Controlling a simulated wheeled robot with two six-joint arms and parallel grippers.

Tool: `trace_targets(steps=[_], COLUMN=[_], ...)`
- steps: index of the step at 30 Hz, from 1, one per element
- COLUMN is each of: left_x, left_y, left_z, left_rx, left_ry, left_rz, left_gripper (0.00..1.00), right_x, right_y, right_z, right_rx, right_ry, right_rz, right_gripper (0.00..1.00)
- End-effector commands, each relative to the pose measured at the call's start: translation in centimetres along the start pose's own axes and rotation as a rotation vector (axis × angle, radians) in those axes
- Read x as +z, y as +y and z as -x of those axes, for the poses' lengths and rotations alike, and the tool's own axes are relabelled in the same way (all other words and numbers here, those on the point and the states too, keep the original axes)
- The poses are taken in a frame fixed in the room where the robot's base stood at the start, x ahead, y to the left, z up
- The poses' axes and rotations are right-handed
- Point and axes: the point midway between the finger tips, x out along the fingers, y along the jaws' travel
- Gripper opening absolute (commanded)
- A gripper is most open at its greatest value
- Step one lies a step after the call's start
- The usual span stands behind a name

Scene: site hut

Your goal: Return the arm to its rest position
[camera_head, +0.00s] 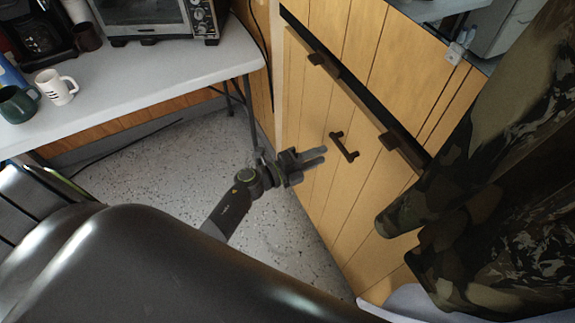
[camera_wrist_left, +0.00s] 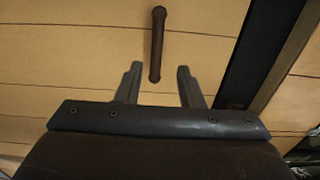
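My left gripper (camera_head: 318,157) is in front of the wooden cabinet (camera_head: 310,198), with its fingers pointing toward a dark bar handle (camera_head: 344,147). In the left wrist view the two grey fingers (camera_wrist_left: 157,82) stand apart with nothing held between them. The handle (camera_wrist_left: 157,45) shows ahead of and between the fingertips there, its lower end reaching into the gap. I cannot tell for sure whether a finger touches it; a gap shows on both sides. My right gripper is not in view.
A white table (camera_head: 165,70) at the left bears a toaster oven (camera_head: 150,18), a white mug (camera_head: 57,87) and a dark green mug (camera_head: 18,104). Camouflage clothing (camera_head: 490,190) hangs at the right, close to the cabinet. Speckled floor (camera_head: 150,165) is open between table and cabinet.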

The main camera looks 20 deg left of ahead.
Motion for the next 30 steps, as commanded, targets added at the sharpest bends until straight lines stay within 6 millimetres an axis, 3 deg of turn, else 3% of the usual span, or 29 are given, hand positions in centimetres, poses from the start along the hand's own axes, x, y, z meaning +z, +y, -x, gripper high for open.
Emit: trace_targets(steps=[6,12,25,28,30], left_x=[0.0,0.0,0.2,1.1,2.2], left_y=[0.0,-0.2,-0.1,1.5,3.9], left_z=[5.3,8.1,9.1,9.7,10.8], left_rx=[-0.002,-0.006,-0.005,0.011,0.035], left_ry=[0.000,-0.001,-0.012,-0.079,-0.174], left_rz=[-0.002,-0.001,0.016,0.110,0.236], left_gripper=[0.34,0.34,0.34,0.34,0.34], right_x=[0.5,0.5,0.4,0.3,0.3], right_y=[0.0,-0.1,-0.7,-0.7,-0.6], right_z=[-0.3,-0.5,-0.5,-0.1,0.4], right_rx=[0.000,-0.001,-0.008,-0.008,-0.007], right_ry=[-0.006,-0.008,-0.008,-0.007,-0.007], right_rz=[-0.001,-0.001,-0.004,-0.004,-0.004], right_gripper=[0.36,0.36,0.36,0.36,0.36])
